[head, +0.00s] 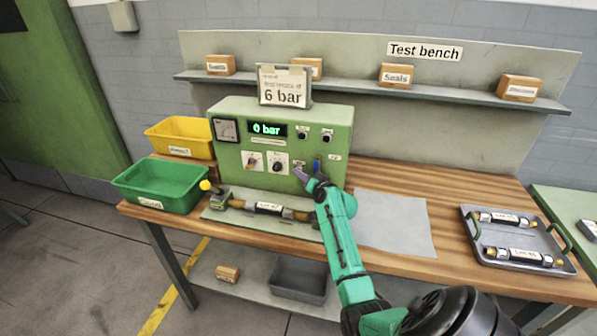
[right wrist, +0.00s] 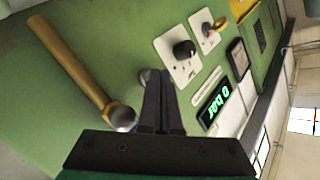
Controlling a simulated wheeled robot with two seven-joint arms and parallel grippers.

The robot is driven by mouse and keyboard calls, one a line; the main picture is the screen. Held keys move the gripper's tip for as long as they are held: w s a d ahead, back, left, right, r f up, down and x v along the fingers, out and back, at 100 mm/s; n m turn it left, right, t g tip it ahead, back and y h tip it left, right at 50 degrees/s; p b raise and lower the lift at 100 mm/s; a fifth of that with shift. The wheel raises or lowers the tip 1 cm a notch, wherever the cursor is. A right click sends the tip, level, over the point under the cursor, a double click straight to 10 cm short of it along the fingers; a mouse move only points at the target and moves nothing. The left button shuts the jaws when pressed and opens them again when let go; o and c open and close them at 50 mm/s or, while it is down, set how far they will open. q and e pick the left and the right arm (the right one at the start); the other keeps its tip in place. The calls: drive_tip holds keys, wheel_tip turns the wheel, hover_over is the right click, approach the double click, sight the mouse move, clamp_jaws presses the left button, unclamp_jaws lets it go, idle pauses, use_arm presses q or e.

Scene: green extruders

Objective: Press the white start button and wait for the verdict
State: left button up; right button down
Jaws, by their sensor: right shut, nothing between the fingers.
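The green test machine (head: 338,125) stands on the wooden bench, and its green display (head: 268,129) reads 0 bar; the display also shows in the right wrist view (right wrist: 214,99). My right gripper (head: 303,178) is shut and empty, its tips at the lower right of the front panel. In the right wrist view its closed fingers (right wrist: 158,73) point at the panel beside a pale round button (right wrist: 148,75), partly hidden behind them. I cannot tell whether they touch it. A labelled part (head: 268,208) with brass ends lies in front of the machine. My left gripper is not in view.
A green bin (head: 160,184) and a yellow bin (head: 180,138) stand at left. A card (head: 285,86) on top reads 6 bar. A grey tray (head: 480,254) with two labelled parts lies at right. A grey sheet (head: 395,222) lies flat between. Small boxes line the shelf.

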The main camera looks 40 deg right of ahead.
idle(0.3)
drive_tip(key=shift+s+a+p, duration=0.5)
drive_tip(key=shift+a+p, duration=0.1)
drive_tip(key=s+a+p, duration=0.1)
drive_tip(key=a, duration=0.1)
drive_tip(key=s+a+p, duration=0.1)
drive_tip(key=a+p, duration=0.1)
drive_tip(key=shift+s, duration=0.4)
